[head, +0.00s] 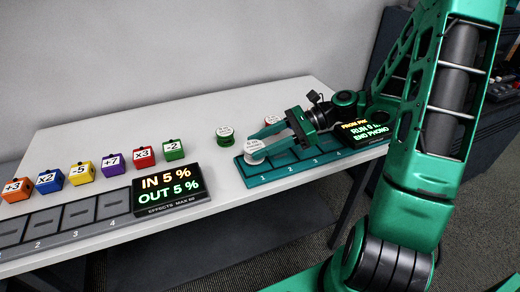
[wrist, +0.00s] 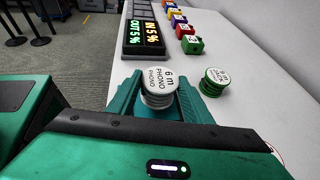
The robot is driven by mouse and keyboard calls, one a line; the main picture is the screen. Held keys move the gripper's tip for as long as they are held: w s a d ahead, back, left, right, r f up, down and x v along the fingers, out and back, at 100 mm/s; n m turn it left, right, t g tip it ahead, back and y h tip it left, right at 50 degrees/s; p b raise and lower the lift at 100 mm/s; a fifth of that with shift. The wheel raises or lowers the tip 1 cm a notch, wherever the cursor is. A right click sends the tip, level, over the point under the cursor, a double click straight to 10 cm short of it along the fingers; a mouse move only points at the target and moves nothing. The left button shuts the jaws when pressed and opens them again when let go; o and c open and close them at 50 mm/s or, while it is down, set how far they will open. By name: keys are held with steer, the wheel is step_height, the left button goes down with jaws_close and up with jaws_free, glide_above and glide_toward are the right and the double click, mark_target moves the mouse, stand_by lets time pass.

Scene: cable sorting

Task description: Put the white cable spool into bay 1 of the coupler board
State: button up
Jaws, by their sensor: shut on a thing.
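The white cable spool (head: 254,148), marked 6 m PHONO, is between the fingers of my gripper (head: 262,140), which is shut on it. The spool shows in the wrist view (wrist: 158,84) between the two teal fingers of the gripper (wrist: 157,98). In the head view it is over bay 1, at the left end of the teal coupler board (head: 302,173). I cannot tell whether it touches the bay floor. Bays 2 and 3 look empty; my arm partly hides the board's right side.
A green spool (head: 224,136) stands just behind the board's left end, and a red-labelled spool (head: 271,119) stands behind my gripper. A lit display (head: 366,131) is at the board's right end. Coloured number blocks (head: 112,163), another display (head: 170,188) and a grey board (head: 62,222) are left.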

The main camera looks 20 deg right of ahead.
steer(key=shift+f, duration=1)
steer(key=o, duration=1.1)
steer(key=shift+f, duration=0.1)
